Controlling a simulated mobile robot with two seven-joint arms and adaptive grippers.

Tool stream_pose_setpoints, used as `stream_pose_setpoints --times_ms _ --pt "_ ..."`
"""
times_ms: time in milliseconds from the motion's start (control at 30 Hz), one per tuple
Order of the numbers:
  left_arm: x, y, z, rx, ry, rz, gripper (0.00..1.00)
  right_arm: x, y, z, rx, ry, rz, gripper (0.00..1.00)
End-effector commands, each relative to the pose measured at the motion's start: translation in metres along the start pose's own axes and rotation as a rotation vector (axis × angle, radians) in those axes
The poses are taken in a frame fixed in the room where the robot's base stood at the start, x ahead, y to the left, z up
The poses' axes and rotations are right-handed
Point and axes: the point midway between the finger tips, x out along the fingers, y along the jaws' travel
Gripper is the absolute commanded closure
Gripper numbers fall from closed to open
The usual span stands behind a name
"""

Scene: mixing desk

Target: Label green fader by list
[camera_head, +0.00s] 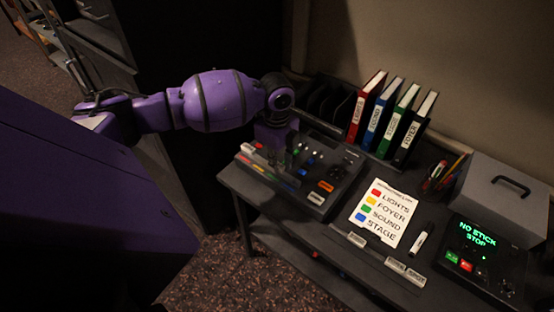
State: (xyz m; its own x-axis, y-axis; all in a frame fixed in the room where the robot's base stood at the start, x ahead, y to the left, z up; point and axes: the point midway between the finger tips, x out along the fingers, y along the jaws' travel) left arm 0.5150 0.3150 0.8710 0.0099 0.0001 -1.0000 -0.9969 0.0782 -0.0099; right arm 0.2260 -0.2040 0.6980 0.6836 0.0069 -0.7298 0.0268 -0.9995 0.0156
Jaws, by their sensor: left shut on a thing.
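The list card (378,213) lies on the desk and pairs red with LIGHTS, yellow with FOYER, green with SOUND and blue with STAGE. The mixing console (318,189) stands left of it, with coloured marks along its front edge. The green fader cannot be made out clearly near my gripper. My left gripper (277,158) points down over the console's left part. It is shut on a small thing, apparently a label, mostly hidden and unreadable. Loose pale labels (357,240) lie along the desk's front edge, others further right (404,270). My right gripper is out of view.
Upright binders in red, blue, green and black (393,120) stand behind the console. A marker (421,239) lies right of the card. A pen holder (438,178), a grey box (497,198) and a dark unit reading NO STICK STOP (480,254) fill the right side.

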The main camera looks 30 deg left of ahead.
Motion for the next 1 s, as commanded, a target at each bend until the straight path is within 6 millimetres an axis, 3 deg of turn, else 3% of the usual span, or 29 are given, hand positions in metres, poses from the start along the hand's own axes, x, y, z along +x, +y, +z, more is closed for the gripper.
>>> stream_pose_setpoints --times_ms 400,433,600,1000 --pt "0.0046 0.0002 -0.0002 0.000 0.000 0.000 0.98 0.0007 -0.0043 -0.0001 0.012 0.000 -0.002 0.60" --pt "0.0047 0.0001 -0.0002 0.000 0.000 0.000 0.83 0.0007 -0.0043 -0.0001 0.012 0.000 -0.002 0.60" --pt "0.0044 0.0001 -0.0001 0.000 0.000 0.000 0.62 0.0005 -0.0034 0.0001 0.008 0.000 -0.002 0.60" --pt "-0.0041 -0.0007 0.0006 0.000 -0.001 -0.001 0.62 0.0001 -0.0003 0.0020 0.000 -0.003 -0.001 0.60"
